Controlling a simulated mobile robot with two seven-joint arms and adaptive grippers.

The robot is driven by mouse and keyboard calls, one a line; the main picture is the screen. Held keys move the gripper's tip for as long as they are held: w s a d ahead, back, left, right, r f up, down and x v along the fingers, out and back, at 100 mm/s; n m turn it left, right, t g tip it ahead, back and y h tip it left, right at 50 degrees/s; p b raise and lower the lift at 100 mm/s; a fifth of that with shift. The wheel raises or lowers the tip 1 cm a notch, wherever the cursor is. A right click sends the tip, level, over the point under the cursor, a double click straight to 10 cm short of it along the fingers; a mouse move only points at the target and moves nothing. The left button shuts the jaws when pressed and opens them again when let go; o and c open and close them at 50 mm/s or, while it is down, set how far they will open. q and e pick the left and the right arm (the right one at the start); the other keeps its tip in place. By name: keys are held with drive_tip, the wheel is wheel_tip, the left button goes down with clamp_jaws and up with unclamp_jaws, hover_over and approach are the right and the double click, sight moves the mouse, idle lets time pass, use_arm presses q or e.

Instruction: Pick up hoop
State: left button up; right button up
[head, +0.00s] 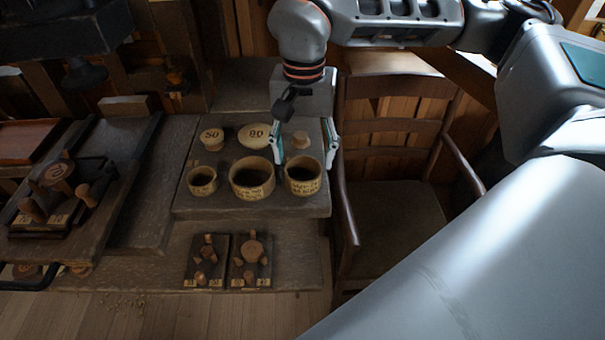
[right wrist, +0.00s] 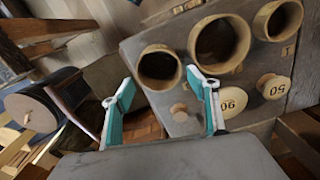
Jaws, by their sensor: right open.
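Three pale wooden hoops with labels stand in a row along the front of a dark bench board: a small left one (head: 202,181), a wider middle one (head: 251,190) and a right one (head: 302,185). Their insides are dark. My right gripper (head: 305,161) is open and empty, its fingertips to either side of the right hoop, seemingly above it. I cannot tell whether the fingers touch anything.
Behind the hoops stand a knob marked 50 (head: 212,139), a wider one marked 90 (head: 253,136) and a small plain one (head: 300,139). Two small trays with turned pieces (head: 251,262) lie in front. A wooden chair (head: 395,210) stands close on the right.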

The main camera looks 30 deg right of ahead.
sight(304, 168)
wheel_tip(304, 168, down, 4)
drive_tip(key=shift+s+f, duration=0.1)
drive_tip(key=shift+s, duration=0.05)
drive_tip(key=c, duration=0.5)
wheel_tip(304, 168, up, 20)
drive_tip(key=shift+a+r+p, duration=0.1)
drive_tip(key=shift+p, duration=0.8)
